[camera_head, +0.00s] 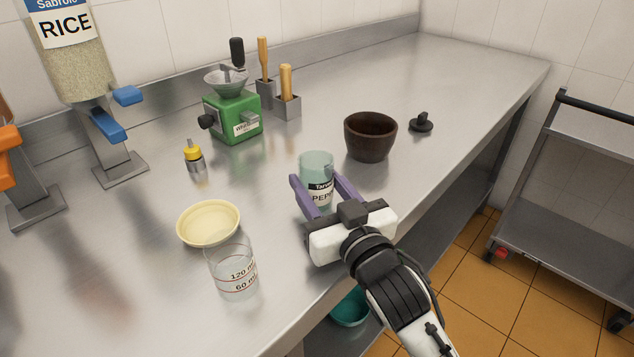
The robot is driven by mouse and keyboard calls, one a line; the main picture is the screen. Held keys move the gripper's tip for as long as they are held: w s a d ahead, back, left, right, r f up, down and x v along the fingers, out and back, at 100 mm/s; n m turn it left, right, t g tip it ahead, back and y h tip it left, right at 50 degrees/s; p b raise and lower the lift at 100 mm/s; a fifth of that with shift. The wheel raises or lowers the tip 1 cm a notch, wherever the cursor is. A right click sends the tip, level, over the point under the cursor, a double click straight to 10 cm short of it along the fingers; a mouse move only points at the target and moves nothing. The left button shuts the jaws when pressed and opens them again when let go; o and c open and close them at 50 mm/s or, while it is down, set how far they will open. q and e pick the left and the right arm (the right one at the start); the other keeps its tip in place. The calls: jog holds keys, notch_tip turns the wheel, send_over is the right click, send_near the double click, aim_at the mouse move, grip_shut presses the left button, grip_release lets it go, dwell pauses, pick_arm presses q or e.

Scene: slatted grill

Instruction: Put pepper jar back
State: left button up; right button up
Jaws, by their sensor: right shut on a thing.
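My left gripper is not in view.
A cream bowl (208,222) and a clear measuring beaker (232,272) stand left of the jar. Behind are a yellow-capped bottle (194,160), a green grinder (233,118), a brown bowl (370,138) and a rice dispenser (75,70). A cart (575,200) stands right.

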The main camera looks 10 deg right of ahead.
jog(key=o, duration=1.2)
jog(key=shift+f, duration=0.15)
jog(key=shift+s, duration=0.2)
jog(key=s, duration=0.3)
jog(key=s+d, duration=0.1)
jog(key=s, duration=0.2)
jog(key=s+d, duration=0.1)
jog(key=s, duration=0.3)
jog(key=shift+s, duration=0.1)
jog(key=shift+s+d+b, duration=0.15)
jog(key=shift+s+b, duration=0.15)
jog(key=shift+s, duration=0.35)
